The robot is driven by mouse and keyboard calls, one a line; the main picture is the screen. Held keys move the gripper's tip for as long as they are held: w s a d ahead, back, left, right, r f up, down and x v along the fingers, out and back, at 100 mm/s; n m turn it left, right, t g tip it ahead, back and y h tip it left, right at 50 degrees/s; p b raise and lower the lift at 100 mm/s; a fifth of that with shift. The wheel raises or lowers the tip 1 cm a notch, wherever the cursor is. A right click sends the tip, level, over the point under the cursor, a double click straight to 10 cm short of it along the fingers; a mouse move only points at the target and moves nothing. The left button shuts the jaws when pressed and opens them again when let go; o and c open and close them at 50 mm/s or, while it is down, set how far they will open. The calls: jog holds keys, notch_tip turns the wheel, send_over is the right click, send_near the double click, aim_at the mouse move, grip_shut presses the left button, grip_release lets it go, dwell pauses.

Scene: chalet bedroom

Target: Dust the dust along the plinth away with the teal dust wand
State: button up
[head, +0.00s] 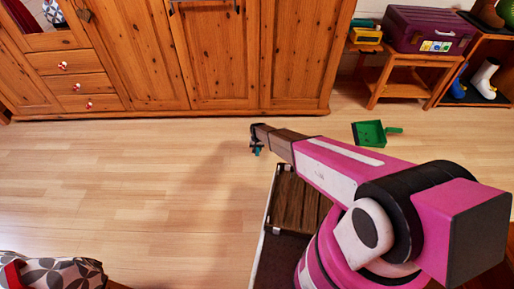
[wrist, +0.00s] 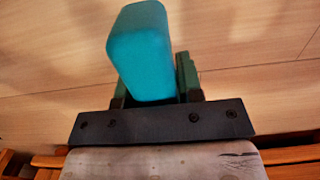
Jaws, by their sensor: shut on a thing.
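My gripper (head: 256,143) is shut on the teal dust wand, held above the floor in front of the wardrobe. A small teal bit of the wand (head: 257,151) shows below the jaws in the head view. In the wrist view the wand (wrist: 142,52) is a rounded teal block between the dark jaws; the rest of it is hidden. The plinth (head: 190,114) is the low wooden strip along the wardrobe's foot, beyond and apart from my gripper. I cannot make out dust along it.
A green dustpan (head: 369,133) lies on the floor right of my gripper. A wooden stand (head: 396,89) bears a purple toolbox (head: 428,29), beside a shelf with boots (head: 484,78). Patterned fabric (head: 55,272) is at the lower left. The floor (head: 120,170) left of my gripper is clear.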

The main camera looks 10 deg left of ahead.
jog(key=s+d, duration=0.1)
jog(key=s, duration=0.3)
jog(key=s+d, duration=0.1)
jog(key=s, duration=0.6)
jog(key=shift+s+d, duration=0.35)
jog(key=shift+d, duration=0.05)
notch_tip(320, 180, up, 5)
jog(key=shift+r, duration=0.1)
jog(key=shift+a, duration=0.1)
dwell(0.5)
